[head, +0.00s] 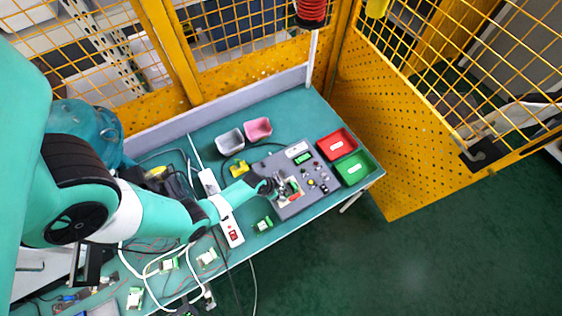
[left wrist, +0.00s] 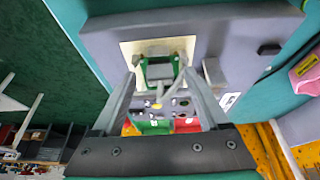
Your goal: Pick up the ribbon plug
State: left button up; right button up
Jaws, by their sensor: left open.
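My left gripper (head: 283,188) reaches in over the left part of the grey panel box (head: 318,203). In the left wrist view its two fingers (left wrist: 162,85) are apart. Beyond the fingertips is a green and dark part (left wrist: 159,70) on a pale square patch of the panel. I cannot tell surely whether this is the ribbon plug, or whether the fingers touch it. In the head view the gripper partly hides this spot. My right gripper does not show.
A red bin (head: 350,137) and a green bin (head: 367,165) stand right of the panel. Grey (head: 230,141) and pink (head: 258,129) bins stand behind. A white power strip (head: 227,220) and several cables lie left. Yellow mesh fencing borders the table.

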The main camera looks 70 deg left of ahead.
pick_arm(q)
grip_shut()
dwell(0.4)
jog(key=shift+r, duration=0.1)
jog(key=shift+r+p, duration=0.3)
notch_tip(320, 180, up, 3)
jog(key=shift+f+p, duration=0.15)
jog(key=shift+p, duration=0.55)
jog(key=s+d+r+p, duration=0.3)
jog(key=d+r, duration=0.1)
jog(key=d, duration=0.2)
jog(key=s+d+r+p, duration=0.2)
jog(key=d+r+p, duration=0.1)
jog(key=d+r, duration=0.2)
jog(key=shift+s+d+r, duration=0.25)
jog(key=shift+s+d, duration=0.15)
jog(key=shift+d, duration=0.5)
